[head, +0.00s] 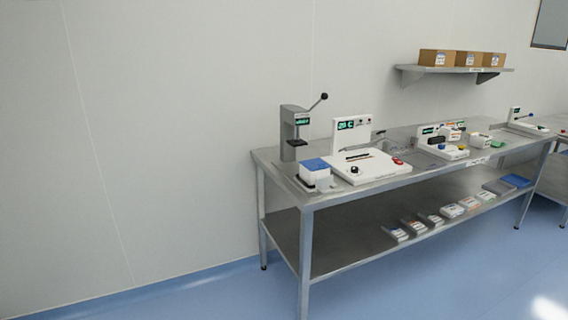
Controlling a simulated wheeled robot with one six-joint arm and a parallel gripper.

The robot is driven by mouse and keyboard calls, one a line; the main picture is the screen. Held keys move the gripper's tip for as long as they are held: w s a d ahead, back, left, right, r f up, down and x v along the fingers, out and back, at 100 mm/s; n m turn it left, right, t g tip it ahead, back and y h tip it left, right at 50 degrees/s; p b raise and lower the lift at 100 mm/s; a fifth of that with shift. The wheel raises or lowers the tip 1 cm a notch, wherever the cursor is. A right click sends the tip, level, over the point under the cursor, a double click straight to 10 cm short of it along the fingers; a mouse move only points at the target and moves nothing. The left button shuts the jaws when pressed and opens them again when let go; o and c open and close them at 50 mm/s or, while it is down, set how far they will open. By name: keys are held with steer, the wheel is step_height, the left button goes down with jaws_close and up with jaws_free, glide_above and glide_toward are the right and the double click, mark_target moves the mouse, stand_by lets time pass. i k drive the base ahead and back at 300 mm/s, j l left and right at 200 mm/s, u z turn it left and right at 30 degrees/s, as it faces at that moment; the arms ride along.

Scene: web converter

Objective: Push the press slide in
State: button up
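A grey bench press (288,133) stands upright at the left end of the steel table (413,176). It has a small green-lit display and a lever with a black knob (324,97) pointing up and right. A dark piece sits under its head. A white block with a blue top (315,168) stands in front of the press, near the table's front left corner. I cannot tell from here which part is the press slide or how far in it is. My gripper is not in view.
A white device with an upright display panel (366,165) stands right of the press. More small devices (442,145) stand further right. Several small boxes (452,210) lie on the lower shelf. Cartons (437,57) sit on a wall shelf. Blue floor in front looks clear.

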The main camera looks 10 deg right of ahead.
mark_target(323, 183)
steer(key=i+j, duration=0.15)
steer(key=i, duration=0.45)
steer(key=i+j, duration=0.1)
steer(key=i, duration=0.5)
steer(key=z, duration=0.05)
